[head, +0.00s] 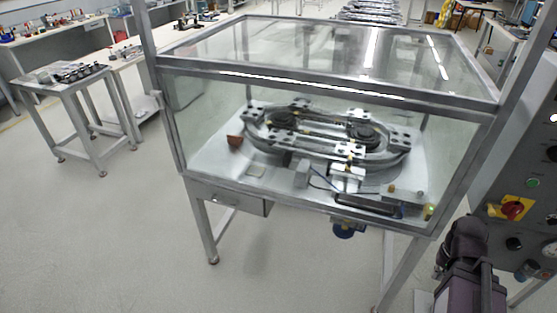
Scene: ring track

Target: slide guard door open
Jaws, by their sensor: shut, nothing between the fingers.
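A guard enclosure with a metal frame and clear panes stands in the middle of the head view. Its clear front panel (215,130), which I take to be the guard door, spans the front below the top rail. It looks closed, but I cannot make out a handle or a sliding edge. Behind it the oval ring track (262,143) sits on a pale base plate. Part of my dark arm shows at the lower right, in front of the control panel and to the right of the enclosure. My gripper's fingers are not visible.
A grey control panel (545,195) with a red and yellow switch (513,208) stands close at the right. A small drawer box (228,198) hangs under the enclosure. A side table (40,84) stands at the left. The floor (110,240) at the front left is clear.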

